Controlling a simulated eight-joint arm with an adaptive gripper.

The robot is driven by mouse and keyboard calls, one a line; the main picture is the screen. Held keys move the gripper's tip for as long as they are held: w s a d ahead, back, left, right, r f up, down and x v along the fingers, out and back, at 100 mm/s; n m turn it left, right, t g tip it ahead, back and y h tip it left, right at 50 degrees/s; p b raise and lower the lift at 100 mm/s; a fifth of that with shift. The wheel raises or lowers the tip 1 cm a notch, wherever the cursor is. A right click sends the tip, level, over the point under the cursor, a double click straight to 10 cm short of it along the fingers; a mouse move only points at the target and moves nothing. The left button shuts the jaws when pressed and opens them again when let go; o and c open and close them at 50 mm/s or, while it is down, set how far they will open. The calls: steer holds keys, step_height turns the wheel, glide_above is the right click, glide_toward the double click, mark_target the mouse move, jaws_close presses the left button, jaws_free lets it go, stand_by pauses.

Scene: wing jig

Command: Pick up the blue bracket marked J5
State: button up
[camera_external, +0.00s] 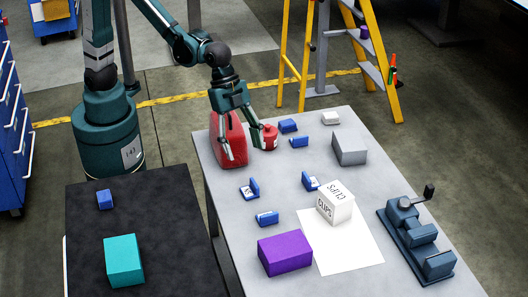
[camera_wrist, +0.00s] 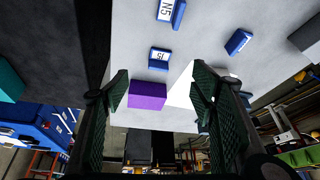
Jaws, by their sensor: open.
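The blue bracket marked J5 (camera_wrist: 160,57) lies on the grey table in the wrist view, its white label appearing upside down, just above the purple box. It seems to be the small blue bracket (camera_external: 267,218) behind the purple box in the external view, where its marking is too small to read. My gripper (camera_external: 245,153) is open and empty, above the back left part of the table, well apart from that bracket. In the wrist view my gripper's two fingers (camera_wrist: 161,75) are spread wide.
A blue bracket marked N5 (camera_wrist: 166,10) and several other blue brackets lie nearby. A purple box (camera_external: 285,253), a white CLIPS box (camera_external: 335,203), a grey block (camera_external: 349,149) and a vise (camera_external: 415,240) stand on the table. A red can (camera_external: 229,128) is close beside my gripper.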

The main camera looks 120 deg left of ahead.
mark_target(269, 214)
steer(key=w+d+f+m, duration=0.1)
steer(key=w+f, duration=0.2)
steer(key=w+d+f+p, duration=0.1)
steer(key=w+d+f, duration=0.1)
steer(key=w+f, duration=0.1)
steer(key=w+d+f+m+g+p, duration=0.1)
steer(key=w+f, duration=0.3)
steer(key=f, duration=0.1)
steer(key=shift+d+f+m+h, duration=0.2)
steer(key=shift+d+m+h, duration=0.1)
steer(key=shift+d+h, duration=0.1)
steer(key=shift+x, duration=1.3)
steer(key=shift+f, duration=0.1)
steer(key=shift+b+x, duration=0.7)
steer(key=shift+x, duration=1.8)
steer(key=shift+w+a, duration=0.1)
steer(key=shift+w, duration=0.1)
